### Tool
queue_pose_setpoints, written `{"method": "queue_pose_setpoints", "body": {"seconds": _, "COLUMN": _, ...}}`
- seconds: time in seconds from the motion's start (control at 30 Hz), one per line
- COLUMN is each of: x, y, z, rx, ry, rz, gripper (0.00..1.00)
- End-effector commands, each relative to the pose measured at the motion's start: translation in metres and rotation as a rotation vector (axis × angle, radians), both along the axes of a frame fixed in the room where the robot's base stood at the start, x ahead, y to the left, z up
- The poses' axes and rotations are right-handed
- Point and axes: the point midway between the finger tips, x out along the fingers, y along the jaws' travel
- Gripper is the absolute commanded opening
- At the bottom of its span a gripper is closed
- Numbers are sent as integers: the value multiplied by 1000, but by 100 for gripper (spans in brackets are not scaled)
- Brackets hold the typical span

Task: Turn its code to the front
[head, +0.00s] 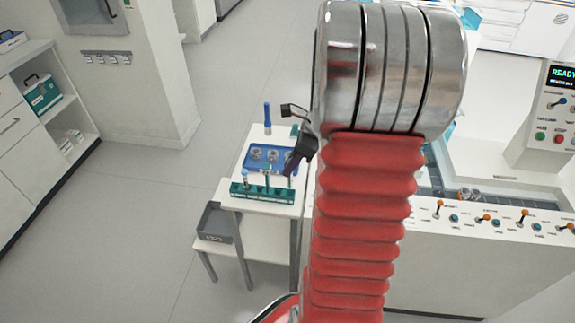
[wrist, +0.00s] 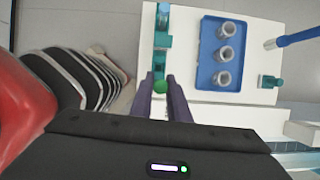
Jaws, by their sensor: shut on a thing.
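My gripper (wrist: 160,80) is shut on a tube with a green cap (wrist: 160,87), which shows between the two dark fingers in the wrist view. The tube's body below the cap is hidden, and no code shows on it. In the head view my gripper (head: 291,168) is a small dark shape over the right side of the small white table (head: 285,207). I cannot tell whether the held tube touches the rack.
A blue tray (head: 255,166) with three grey round holders lies behind the rack. A blue upright post (head: 267,116) stands at the table's back. A white control bench (head: 470,262) stands right. Floor to the left is clear.

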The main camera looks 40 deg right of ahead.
Motion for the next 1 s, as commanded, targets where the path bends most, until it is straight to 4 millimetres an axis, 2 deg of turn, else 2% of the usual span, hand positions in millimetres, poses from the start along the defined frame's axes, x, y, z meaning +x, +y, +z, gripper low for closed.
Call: {"method": "queue_pose_setpoints", "body": {"seconds": 1.0, "x": 0, "y": 0, "z": -29, "rx": 0, "ry": 0, "rz": 1, "gripper": 2}}
